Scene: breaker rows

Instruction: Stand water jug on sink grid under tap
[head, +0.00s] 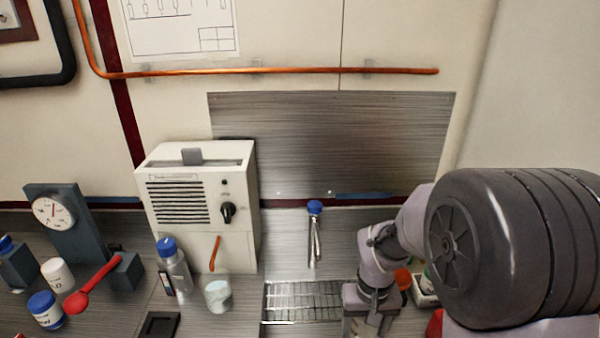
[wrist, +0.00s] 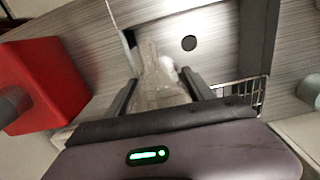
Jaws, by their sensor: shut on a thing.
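The water jug (wrist: 160,82) is a clear, see-through vessel between the two dark fingers of my gripper (wrist: 159,78) in the wrist view. The fingers are shut on it. Its base and exact tilt are hard to make out. In the head view my gripper (head: 364,322) is at the bottom edge, just right of the sink grid (head: 303,302), and the jug is mostly hidden there. The grid is a silvery barred rack set in the counter. The tap (head: 314,240), chrome with a blue top, stands behind the grid.
A white appliance (head: 200,200), a blue-capped bottle (head: 173,268) and a clear cup (head: 218,294) stand left of the grid. A red block (wrist: 40,85) shows in the wrist view. The grid's top looks clear.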

